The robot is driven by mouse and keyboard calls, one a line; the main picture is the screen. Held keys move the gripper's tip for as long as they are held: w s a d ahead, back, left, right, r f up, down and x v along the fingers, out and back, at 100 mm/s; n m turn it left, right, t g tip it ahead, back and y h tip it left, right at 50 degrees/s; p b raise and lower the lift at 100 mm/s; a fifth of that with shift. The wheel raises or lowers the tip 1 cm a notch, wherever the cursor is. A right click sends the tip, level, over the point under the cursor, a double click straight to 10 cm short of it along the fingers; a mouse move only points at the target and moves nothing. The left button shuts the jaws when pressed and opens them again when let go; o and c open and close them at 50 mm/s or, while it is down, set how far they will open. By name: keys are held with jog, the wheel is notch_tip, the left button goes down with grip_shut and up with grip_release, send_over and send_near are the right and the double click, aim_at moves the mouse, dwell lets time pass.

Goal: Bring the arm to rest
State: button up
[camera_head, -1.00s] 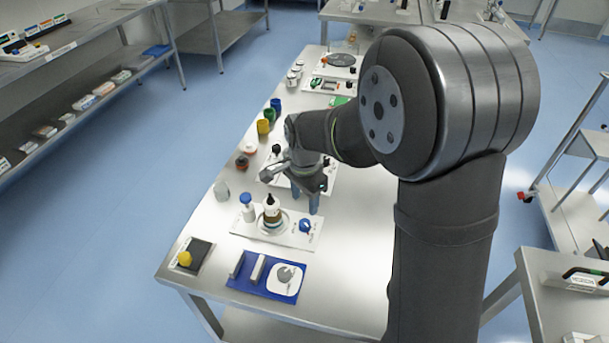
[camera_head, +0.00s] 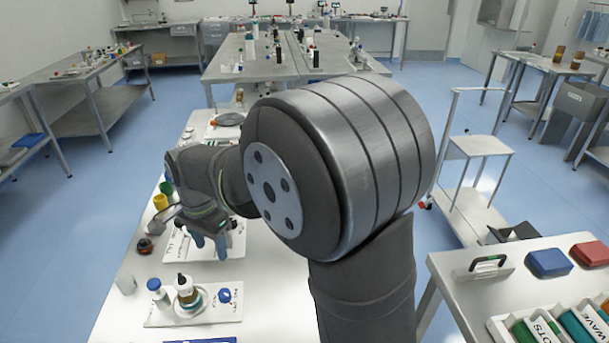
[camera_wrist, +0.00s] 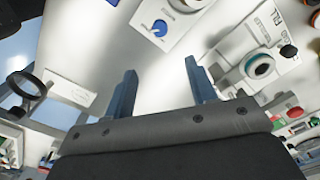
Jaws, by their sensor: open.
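My gripper (camera_head: 210,241) hangs over the long steel bench in the head view, fingers pointing down, above or beside a white panel (camera_head: 180,249). In the wrist view, the two blue-grey fingers of my gripper (camera_wrist: 160,86) stand well apart with nothing between them. The blue knob (camera_wrist: 160,28) also shows in the wrist view, beyond the fingertips. My arm hides much of the bench.
Yellow and green cups (camera_head: 160,202), a dark jar (camera_head: 145,246) and a clear glass (camera_head: 126,284) line the bench's left side. A side table (camera_head: 455,283) with blue and red boxes stands at right. The bench's front right surface (camera_head: 275,300) is clear.

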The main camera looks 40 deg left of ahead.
aim_at(223, 292)
notch_tip(223, 292, down, 18)
jog(key=shift+r, duration=0.25)
dwell(0.5)
notch_tip(223, 292, up, 18)
notch_tip(223, 292, down, 18)
jog(key=shift+f, duration=0.1)
jog(key=n, duration=0.3)
jog(key=shift+n, duration=0.3)
jog(key=n, duration=0.4)
jog(key=shift+n, duration=0.3)
jog(key=n, duration=0.3)
jog(key=shift+n, duration=2.4)
